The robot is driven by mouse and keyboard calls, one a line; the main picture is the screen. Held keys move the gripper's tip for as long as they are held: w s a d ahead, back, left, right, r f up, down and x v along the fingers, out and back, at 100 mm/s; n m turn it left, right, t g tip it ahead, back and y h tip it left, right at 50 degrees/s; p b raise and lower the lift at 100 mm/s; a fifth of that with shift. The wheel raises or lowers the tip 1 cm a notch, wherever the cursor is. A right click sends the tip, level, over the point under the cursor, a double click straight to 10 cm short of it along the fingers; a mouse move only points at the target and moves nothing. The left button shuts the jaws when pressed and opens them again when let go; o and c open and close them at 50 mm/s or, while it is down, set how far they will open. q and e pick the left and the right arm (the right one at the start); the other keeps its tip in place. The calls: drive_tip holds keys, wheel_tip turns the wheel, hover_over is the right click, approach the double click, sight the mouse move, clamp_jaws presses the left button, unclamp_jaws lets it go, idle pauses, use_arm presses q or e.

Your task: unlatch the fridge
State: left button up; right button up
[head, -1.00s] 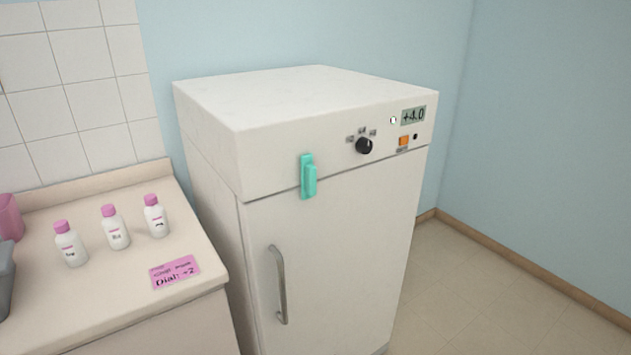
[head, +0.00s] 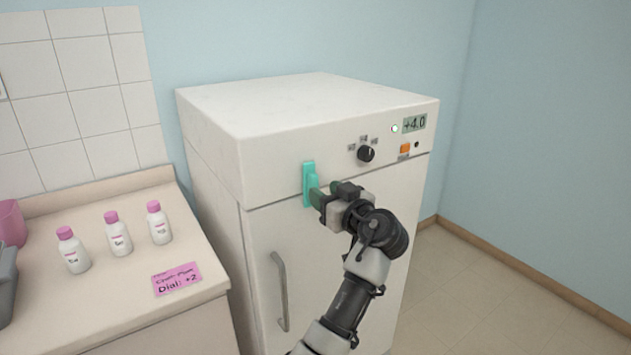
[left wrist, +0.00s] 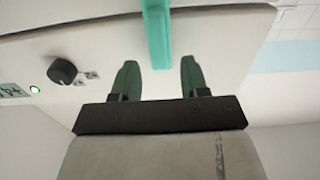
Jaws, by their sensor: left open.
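The white fridge (head: 345,240) stands against the wall with its door closed. A teal latch (head: 309,176) spans the seam between the door and the top panel, its lever upright. My left gripper (head: 326,194) is at the latch's lower right, fingers open and pointing at it. In the left wrist view, the latch (left wrist: 157,35) comes down between the two green fingers of the left gripper (left wrist: 160,76), with gaps on both sides. I see no clear contact. My right gripper is out of view.
The fridge has a metal door handle (head: 281,290), a black dial (head: 366,153), an orange switch (head: 405,148) and a display (head: 414,123) reading +4.0. A counter (head: 130,300) at left holds several pink-capped bottles and a pink note (head: 177,279). Floor is clear at right.

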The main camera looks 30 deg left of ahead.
use_arm(q)
drive_tip(key=shift+p+x, duration=0.45)
drive_tip(key=shift+x, duration=1.75)
drive_tip(key=shift+c, duration=0.3)
drive_tip(key=c, duration=0.6)
